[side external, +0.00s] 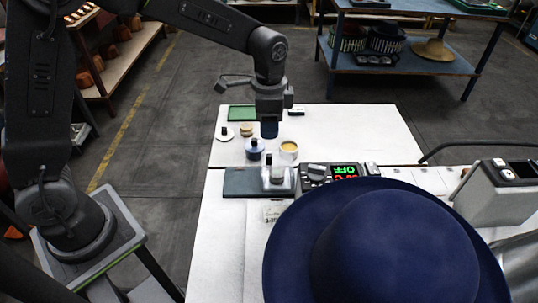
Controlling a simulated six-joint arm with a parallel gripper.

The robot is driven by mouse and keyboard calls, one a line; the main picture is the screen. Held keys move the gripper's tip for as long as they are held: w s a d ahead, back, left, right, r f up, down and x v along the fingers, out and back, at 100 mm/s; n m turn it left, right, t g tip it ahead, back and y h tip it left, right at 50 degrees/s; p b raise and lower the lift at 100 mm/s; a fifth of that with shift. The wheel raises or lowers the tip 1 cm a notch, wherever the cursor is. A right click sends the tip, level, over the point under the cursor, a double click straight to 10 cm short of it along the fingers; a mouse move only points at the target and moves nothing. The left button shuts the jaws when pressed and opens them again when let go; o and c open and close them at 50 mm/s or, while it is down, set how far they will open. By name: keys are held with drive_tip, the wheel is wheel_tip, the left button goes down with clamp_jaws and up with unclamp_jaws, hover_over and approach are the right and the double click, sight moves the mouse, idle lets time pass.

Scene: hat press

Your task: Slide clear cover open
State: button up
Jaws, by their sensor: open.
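A small clear, whitish cover (278,177) stands near the right end of a flat dark grey slab (245,183) on the white table. What lies under the cover is too small to tell. My gripper (269,131) points down above the table, behind the cover in the picture and apart from it. Its fingers look like one dark block from this side; it is open, with nothing visibly held.
A blue jar (254,151) and a yellow-topped tin (289,150) stand close below my gripper. A large navy hat (385,245) fills the front right. A green pad (242,112) lies at the back left. The front left tabletop is clear.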

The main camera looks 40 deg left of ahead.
sight(268, 155)
wheel_tip(268, 155, down, 10)
drive_tip(key=shift+f, duration=0.2)
drive_tip(key=shift+c, duration=0.4)
clamp_jaws()
